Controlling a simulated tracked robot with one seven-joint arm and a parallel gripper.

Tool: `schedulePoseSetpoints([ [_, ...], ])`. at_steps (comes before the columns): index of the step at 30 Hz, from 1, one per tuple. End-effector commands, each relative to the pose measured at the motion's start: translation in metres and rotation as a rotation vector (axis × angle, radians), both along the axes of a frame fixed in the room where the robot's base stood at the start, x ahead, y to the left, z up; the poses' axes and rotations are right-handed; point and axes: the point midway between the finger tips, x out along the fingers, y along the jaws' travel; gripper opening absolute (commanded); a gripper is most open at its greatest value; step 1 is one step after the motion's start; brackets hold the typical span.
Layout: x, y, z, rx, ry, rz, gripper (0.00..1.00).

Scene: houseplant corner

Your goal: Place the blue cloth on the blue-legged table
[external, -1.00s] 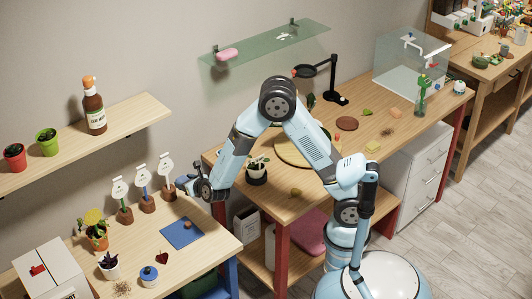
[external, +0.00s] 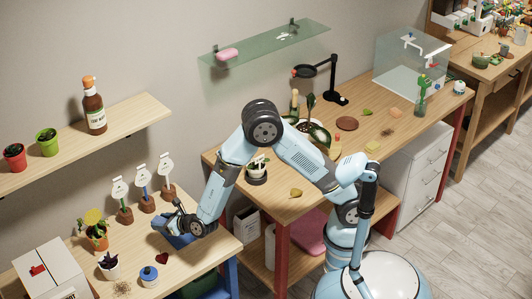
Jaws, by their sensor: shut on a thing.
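My gripper (external: 168,226) is low over the blue-legged table (external: 216,256), at its back right part. It is shut on the blue cloth (external: 181,241), part of which shows just below the jaws, close to the tabletop. The fingers and wrist cover the rest of the cloth, so the exact grip is hidden. I cannot tell whether the cloth lies fully on the wood or is partly lifted.
A dark red heart (external: 162,258) and a blue pot (external: 149,276) stand in front of the gripper. A white box (external: 52,268) is at left. The red-legged table (external: 283,250) stands to the right.

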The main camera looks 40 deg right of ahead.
Motion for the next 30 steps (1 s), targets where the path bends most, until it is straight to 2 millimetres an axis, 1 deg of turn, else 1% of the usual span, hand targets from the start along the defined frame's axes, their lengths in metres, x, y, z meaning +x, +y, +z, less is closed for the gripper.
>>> schedulePoseSetpoints([
  [1,0.009,0.007,-0.006,-0.001,-0.001,-0.001,0.26],
  [4,0.023,0.020,-0.015,-0.001,0.001,0.000,0.26],
  [6,0.028,0.025,-0.027,-0.002,0.001,0.001,0.26],
  [12,0.045,0.039,-0.053,-0.002,0.000,-0.001,0.26],
  [15,0.050,0.044,-0.061,-0.001,0.000,0.000,0.26],
  [23,0.057,0.049,-0.071,-0.001,0.000,0.000,0.26],
  [27,0.057,0.050,-0.090,-0.003,0.002,0.000,0.26],
  [30,0.058,0.050,-0.100,-0.002,0.000,-0.001,0.26],
])
